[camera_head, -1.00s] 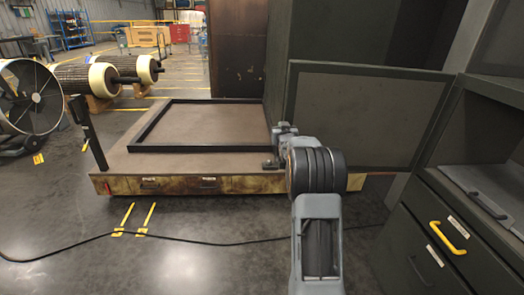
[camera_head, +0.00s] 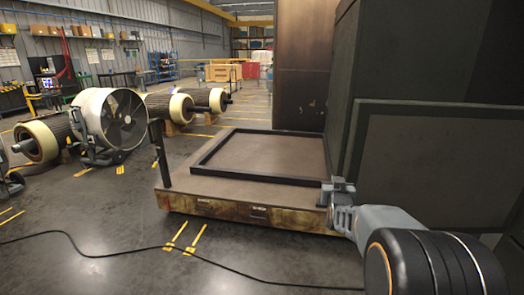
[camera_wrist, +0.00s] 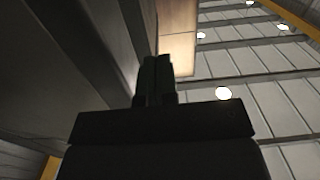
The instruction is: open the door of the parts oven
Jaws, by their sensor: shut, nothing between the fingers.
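A dark green panel with a lighter framed inset (camera_head: 440,160) stands upright at the right of the head view. It looks like an open door, but its hinge side is outside this view and no handle shows. My gripper (camera_head: 337,188) is shut and empty, left of the panel's lower left edge and in front of the low platform. I cannot tell how far it is from the panel. In the wrist view the shut fingers (camera_wrist: 155,75) point upward in the picture, with a dark surface (camera_wrist: 70,50) along their left.
A low platform (camera_head: 180,190) with a raised black frame (camera_head: 215,150) lies ahead. A tall dark cabinet (camera_head: 420,50) and a brown panel (camera_head: 302,70) stand behind. A fan (camera_head: 122,120) and rollers (camera_head: 165,110) are left. A cable (camera_head: 130,255) crosses the open floor.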

